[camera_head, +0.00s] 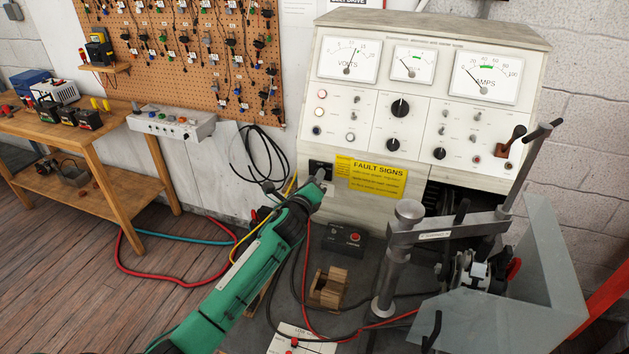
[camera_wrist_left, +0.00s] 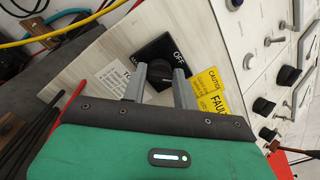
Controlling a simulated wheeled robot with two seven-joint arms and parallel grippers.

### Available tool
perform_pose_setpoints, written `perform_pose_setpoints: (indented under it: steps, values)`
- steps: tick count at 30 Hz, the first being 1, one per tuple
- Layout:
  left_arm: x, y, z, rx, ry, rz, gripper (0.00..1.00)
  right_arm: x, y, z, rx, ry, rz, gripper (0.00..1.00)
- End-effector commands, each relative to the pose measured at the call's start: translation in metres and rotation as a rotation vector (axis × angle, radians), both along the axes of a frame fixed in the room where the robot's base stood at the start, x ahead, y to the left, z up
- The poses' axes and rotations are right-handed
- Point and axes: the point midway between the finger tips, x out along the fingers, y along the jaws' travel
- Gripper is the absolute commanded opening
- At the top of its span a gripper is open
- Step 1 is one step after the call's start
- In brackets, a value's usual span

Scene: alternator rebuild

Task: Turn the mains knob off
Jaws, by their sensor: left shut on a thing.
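The mains knob (camera_wrist_left: 159,72) sits on a black plate (camera_wrist_left: 155,50) low on the front of the white test bench. The letters "OFF" show on the plate in the left wrist view. My left gripper (camera_wrist_left: 161,76) has its two grey fingers on either side of the knob and is shut on it. In the head view the left gripper (camera_head: 319,179) reaches the plate (camera_head: 320,168) from below. The fingers and wrist hide much of the knob, and its exact angle is hard to read. My right gripper is not in view.
A yellow "FAULT SIGNS" label (camera_head: 378,178) is right of the plate. A small black switch box (camera_head: 343,240) and wooden block (camera_head: 328,288) lie below, among loose cables.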

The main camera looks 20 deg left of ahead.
Motion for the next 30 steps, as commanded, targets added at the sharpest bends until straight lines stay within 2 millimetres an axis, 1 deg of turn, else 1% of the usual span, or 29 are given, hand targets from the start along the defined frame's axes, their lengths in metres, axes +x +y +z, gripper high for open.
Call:
perform_pose_setpoints:
  steps: [9,18,24,30]
  values:
    - [-0.0001,0.0012,-0.0020,-0.302,0.010,0.001,0.06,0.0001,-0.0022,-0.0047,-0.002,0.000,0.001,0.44]
    - [0.0000,0.0016,-0.0030,-0.554,0.019,0.001,0.06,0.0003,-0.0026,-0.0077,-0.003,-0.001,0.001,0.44]
    - [0.0000,0.0020,-0.0036,-0.672,0.024,0.002,0.06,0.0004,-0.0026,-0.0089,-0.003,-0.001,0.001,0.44]
    - [0.0000,0.0021,-0.0038,-0.741,0.026,0.002,0.06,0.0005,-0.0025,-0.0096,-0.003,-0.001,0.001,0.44]
